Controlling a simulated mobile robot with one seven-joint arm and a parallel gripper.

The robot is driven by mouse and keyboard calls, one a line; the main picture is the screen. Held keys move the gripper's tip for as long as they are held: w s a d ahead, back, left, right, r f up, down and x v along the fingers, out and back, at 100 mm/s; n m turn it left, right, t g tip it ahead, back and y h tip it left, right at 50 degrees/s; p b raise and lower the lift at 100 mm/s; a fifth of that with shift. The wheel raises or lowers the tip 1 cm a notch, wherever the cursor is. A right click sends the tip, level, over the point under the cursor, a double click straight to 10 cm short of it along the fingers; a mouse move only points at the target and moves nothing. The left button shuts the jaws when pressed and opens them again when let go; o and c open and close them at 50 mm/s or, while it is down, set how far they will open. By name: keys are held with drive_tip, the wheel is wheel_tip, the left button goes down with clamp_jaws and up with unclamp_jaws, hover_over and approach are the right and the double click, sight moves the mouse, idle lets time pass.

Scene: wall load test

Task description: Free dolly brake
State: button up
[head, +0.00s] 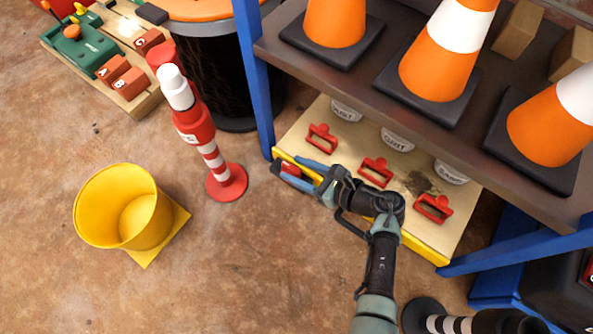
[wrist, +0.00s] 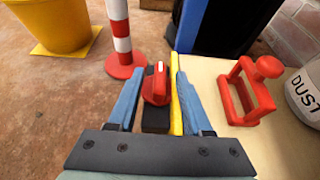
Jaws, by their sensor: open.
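The dolly (head: 310,112) is a low beige board with a yellow front edge under the shelf; its top also shows in the wrist view (wrist: 215,78). A red lever (wrist: 156,86) on a black block (wrist: 154,118), which looks like the brake, sits at the yellow edge near the left front corner. It shows small in the head view (head: 291,169). My gripper (head: 288,165) is open, with one blue finger on each side of the red lever. In the wrist view my gripper (wrist: 156,72) shows a gap on both sides of the lever. Contact cannot be told.
The floor in front is clear.

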drive_tip(key=shift+w+a, duration=0.15)
drive_tip(key=shift+a, duration=0.05)
clamp_jaws()
drive_tip(key=shift+f, duration=0.1)
